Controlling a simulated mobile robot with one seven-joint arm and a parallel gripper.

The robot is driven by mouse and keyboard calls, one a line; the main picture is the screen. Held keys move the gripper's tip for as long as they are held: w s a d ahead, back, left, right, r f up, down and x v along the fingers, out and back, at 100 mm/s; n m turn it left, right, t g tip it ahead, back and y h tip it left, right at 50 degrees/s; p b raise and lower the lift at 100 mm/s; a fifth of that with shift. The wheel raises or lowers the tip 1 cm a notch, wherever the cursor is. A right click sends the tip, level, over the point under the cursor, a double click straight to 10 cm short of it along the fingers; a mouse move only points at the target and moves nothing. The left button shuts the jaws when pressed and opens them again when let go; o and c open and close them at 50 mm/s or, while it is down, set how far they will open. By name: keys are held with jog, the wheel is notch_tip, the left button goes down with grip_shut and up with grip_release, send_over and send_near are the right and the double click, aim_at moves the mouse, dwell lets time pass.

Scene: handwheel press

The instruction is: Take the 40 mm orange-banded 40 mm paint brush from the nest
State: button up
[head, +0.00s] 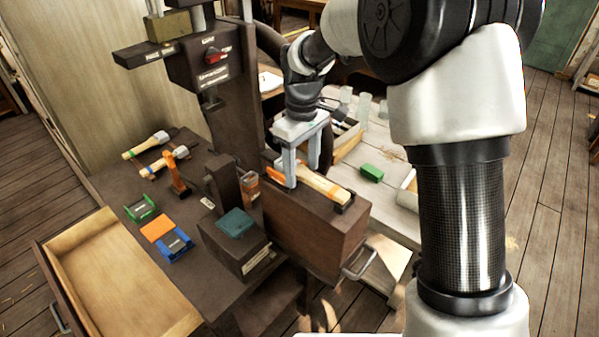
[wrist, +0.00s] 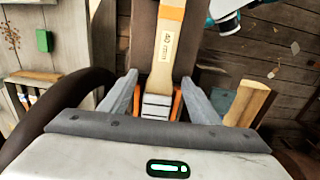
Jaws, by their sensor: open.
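The 40 mm paint brush (head: 327,188) lies along the top of a dark brown block (head: 310,232) in the head view. Its pale wooden handle, marked "40 mm" with an orange band, shows in the wrist view (wrist: 168,45). A pale ribbed part and orange edges show below the handle there. My gripper (head: 308,176) is open and low over the brush, its fingers pointing down. In the wrist view the fingers (wrist: 158,90) stand on either side of the brush with gaps. I cannot tell whether either touches it. My gripper hides part of the brush in the head view.
The dark press column (head: 232,110) rises left of my gripper, with a curved dark wheel rim (wrist: 30,140) close by. Other brushes (head: 147,144) and coloured blocks (head: 157,229) lie on the left bench. An open drawer (head: 120,280) is in front. A green block (head: 371,173) sits right.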

jog(key=c, duration=1.2)
